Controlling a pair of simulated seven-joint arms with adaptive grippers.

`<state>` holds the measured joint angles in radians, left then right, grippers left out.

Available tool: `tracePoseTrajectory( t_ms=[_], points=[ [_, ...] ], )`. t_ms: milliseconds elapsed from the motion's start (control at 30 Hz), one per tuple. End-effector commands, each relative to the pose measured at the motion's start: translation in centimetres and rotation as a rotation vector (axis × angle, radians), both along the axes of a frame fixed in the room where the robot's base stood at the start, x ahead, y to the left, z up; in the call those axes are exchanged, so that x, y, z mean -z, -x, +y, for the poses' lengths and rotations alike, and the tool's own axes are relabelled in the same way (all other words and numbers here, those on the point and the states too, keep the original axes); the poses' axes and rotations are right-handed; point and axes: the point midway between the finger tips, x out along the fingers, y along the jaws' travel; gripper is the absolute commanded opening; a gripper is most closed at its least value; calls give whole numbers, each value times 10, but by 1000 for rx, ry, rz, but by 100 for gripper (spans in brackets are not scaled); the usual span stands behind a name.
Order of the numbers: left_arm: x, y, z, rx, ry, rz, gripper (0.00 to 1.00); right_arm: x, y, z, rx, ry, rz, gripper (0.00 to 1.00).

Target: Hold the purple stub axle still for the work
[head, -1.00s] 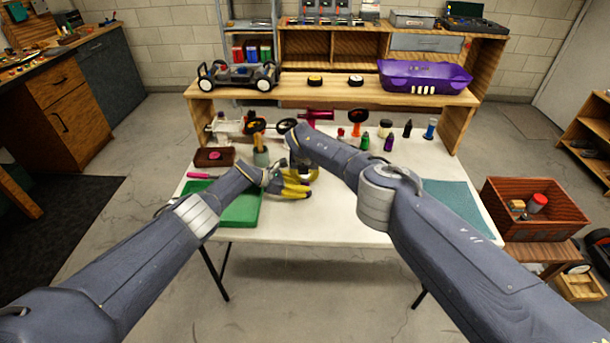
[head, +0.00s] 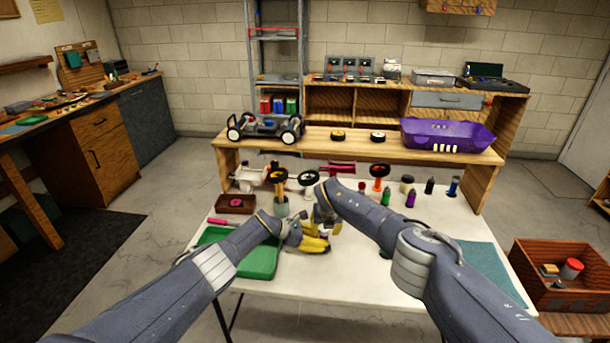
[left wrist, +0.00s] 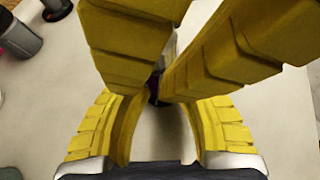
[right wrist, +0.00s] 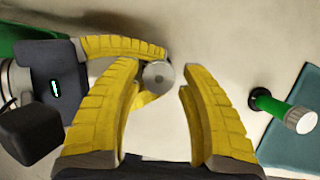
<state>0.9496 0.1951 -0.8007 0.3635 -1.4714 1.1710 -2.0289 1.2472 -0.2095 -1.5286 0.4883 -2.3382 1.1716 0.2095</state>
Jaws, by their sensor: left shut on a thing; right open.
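My left gripper (head: 313,242) is shut on the purple stub axle, over the front middle of the table. Only a small dark purple bit of the stub axle (left wrist: 153,86) shows between the yellow fingers in the left wrist view. In the right wrist view a round grey disc (right wrist: 158,75) with a small centre mark sits at the left gripper's fingertips; I cannot tell whether it belongs to the axle. My right gripper (right wrist: 160,80) is open, its fingers on either side of the disc with a gap at the right. Its fingers cover much of the left wrist view.
A green tray (head: 262,258) lies left of the grippers on the white table. A teal mat (head: 485,262) lies at the right. Small bottles and a cup (head: 281,207) stand behind the grippers.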

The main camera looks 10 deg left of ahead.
Motion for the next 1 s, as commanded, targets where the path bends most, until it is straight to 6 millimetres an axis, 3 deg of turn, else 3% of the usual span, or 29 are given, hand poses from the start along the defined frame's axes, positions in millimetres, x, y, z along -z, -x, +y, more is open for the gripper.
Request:
tracePoseTrajectory(
  t_ms=[567,1000],
  points=[
    [0,0,0,0,0,0,0,0,-1,-1,-368,-3,-2,42],
    [0,0,0,0,0,0,0,-39,10,-11,-367,0,-6,42]
  ],
)
